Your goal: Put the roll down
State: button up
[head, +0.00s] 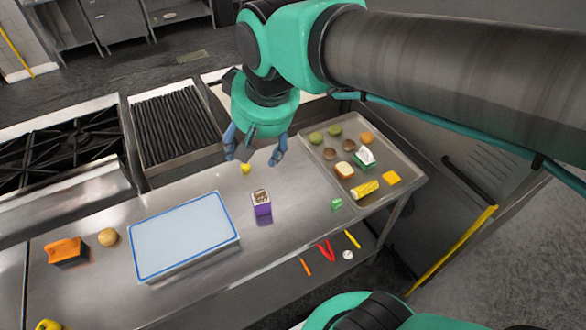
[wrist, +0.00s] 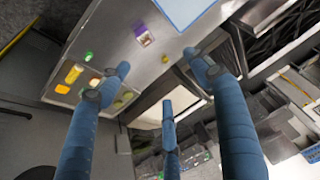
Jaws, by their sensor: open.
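My gripper (head: 255,150) hangs above the back edge of the steel counter (head: 290,215) with its fingers spread and nothing between them. The wrist view also shows the gripper (wrist: 158,68) open and empty. Which thing is the roll is not certain. A round tan roll-like item (head: 108,236) rests on the counter at the left, beside an orange-and-dark block (head: 66,252). Two round brown items (head: 329,153) (head: 349,145) and a bread-like piece (head: 345,170) lie on the metal tray (head: 397,160) at the right. A small yellow item (head: 245,168) lies below the gripper.
A blue-rimmed pale board (head: 185,235) and a purple box (head: 261,203) stand mid-counter. The tray also holds green, yellow and white items. A grill (head: 175,125) and a stove (head: 70,140) adjoin the counter's back. Bare steel lies around the purple box.

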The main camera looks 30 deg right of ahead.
jog(key=s+d+f, duration=0.1)
jog(key=s+d, duration=0.1)
jog(key=s, duration=0.3)
jog(key=s+d+f+t, duration=0.1)
jog(key=s+d+f, duration=0.1)
jog(key=s, duration=0.2)
jog(key=shift+s+d+h, duration=0.3)
jog(key=shift+s, duration=0.05)
notch_tip(320, 180, down, 5)
jog(key=b, duration=0.5)
jog(key=shift+r, duration=0.15)
